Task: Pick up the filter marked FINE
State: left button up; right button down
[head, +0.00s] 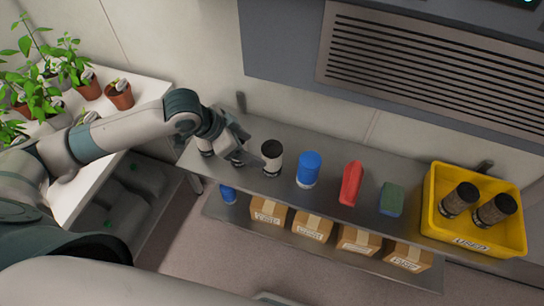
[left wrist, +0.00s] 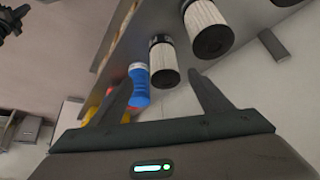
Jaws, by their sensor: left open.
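White filters with black end caps stand on the grey shelf (head: 330,205). One filter (head: 272,158) is clear of my arm; two others farther left are partly hidden by my left gripper (head: 236,143). In the left wrist view, one pleated filter (left wrist: 164,62) appears between and beyond the fingers, and another filter (left wrist: 207,30) is to its upper right. My left gripper also shows there (left wrist: 164,90), open with nothing between its fingers. No FINE marking is readable on any filter. My right gripper is not in view.
Right along the shelf are a blue container (head: 308,168), a red bottle (head: 350,183), a green-and-blue sponge (head: 391,199) and a yellow bin (head: 430,217) labelled USED with two dark filters (head: 460,199). Cardboard boxes (head: 312,228) sit below. Potted plants (head: 119,96) stand at left.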

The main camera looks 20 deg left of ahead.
aim_at(263, 154)
pick_arm(q)
jog(key=p+x, duration=0.1)
jog(key=x, duration=0.4)
jog(key=shift+w+d+f+p, duration=0.15)
jog(key=shift+f+p, duration=0.15)
jog(key=shift+w+d+f, duration=0.25)
jog(key=shift+f, duration=0.35)
jog(key=shift+w+d+f+p, duration=0.3)
jog(key=shift+w+f+p, duration=0.3)
jog(key=shift+p, duration=0.2)
jog(key=shift+p+x, duration=0.45)
jog(key=shift+x, duration=1.3)
jog(key=shift+a, duration=0.15)
jog(key=shift+w, duration=0.1)
jog(key=c, duration=1.3)
